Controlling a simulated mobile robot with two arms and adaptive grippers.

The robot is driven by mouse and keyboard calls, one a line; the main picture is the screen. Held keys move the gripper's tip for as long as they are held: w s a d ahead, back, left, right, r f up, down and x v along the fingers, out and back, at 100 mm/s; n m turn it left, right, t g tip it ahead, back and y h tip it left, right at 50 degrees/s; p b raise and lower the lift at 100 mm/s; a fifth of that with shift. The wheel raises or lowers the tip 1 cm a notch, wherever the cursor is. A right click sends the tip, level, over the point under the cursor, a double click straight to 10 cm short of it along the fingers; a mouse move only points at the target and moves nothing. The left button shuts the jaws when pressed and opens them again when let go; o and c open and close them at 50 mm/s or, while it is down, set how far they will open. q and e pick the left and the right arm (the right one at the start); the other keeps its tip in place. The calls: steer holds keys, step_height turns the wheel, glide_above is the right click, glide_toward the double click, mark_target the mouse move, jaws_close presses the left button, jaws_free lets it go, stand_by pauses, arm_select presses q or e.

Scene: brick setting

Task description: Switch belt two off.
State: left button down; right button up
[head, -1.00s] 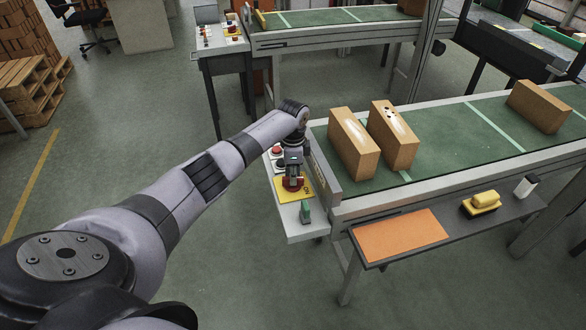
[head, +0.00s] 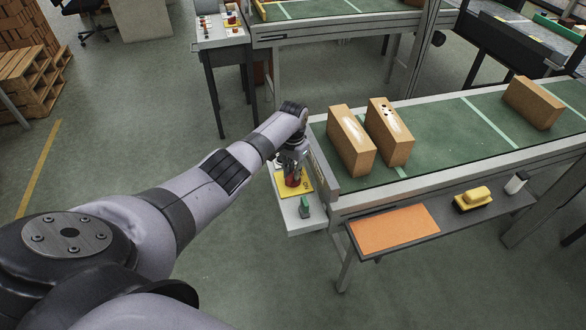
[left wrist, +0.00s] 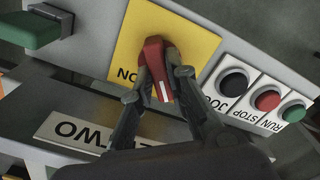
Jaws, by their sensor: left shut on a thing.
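Belt two's control panel (head: 303,221) stands at the near belt's left end. Its plate (left wrist: 85,131) reads TWO, upside down in the left wrist view. A red rotary handle (left wrist: 153,62) sits on a yellow plate (left wrist: 198,38), with ON lettering partly visible beside it. My left gripper (head: 292,180) points down at the panel. In the left wrist view its fingers (left wrist: 161,80) are shut on the red handle, one on each side. They hide part of the handle and lettering. My right gripper is in neither view.
Black JOG (left wrist: 233,83), red STOP (left wrist: 267,101) and green RUN (left wrist: 293,112) buttons sit beside the yellow plate. A green part (left wrist: 30,30) stands on the panel's other side. Bricks (head: 351,141) lie on the green belt (head: 440,130). A second panel (head: 222,40) stands behind.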

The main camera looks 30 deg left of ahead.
arm_select(q)
steer(key=shift+r+n, duration=0.1)
steer(key=shift+n, duration=0.8)
steer(key=c, duration=1.6)
jaws_free()
steer(key=shift+o, duration=0.2)
step_height(320, 180, up, 12)
